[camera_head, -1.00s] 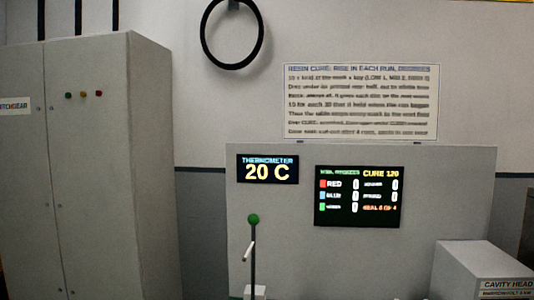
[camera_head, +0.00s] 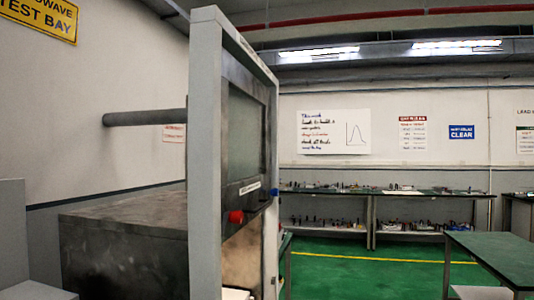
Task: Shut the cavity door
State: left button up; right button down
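A tall grey upright frame (camera_head: 205,150) stands close in front of me, seen at a steep angle. Inside it is a dark metal panel with a glass window (camera_head: 246,135), which looks like the cavity door. A red knob (camera_head: 236,217) and a small blue knob (camera_head: 274,192) sit along its lower edge, with a white label between them. Below the panel is an opening with a lit, pale interior (camera_head: 241,262); a white object (camera_head: 236,294) shows low in it. Neither of my grippers is in view.
A dark metal box (camera_head: 125,235) extends behind the frame, with a grey pipe (camera_head: 145,117) above. A green-topped table (camera_head: 500,258) stands at the right. Benches with small items (camera_head: 385,190) line the far wall. Green floor (camera_head: 370,275) lies clear between.

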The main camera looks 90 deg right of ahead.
aim_at(249, 195)
jog(key=z, duration=2.35)
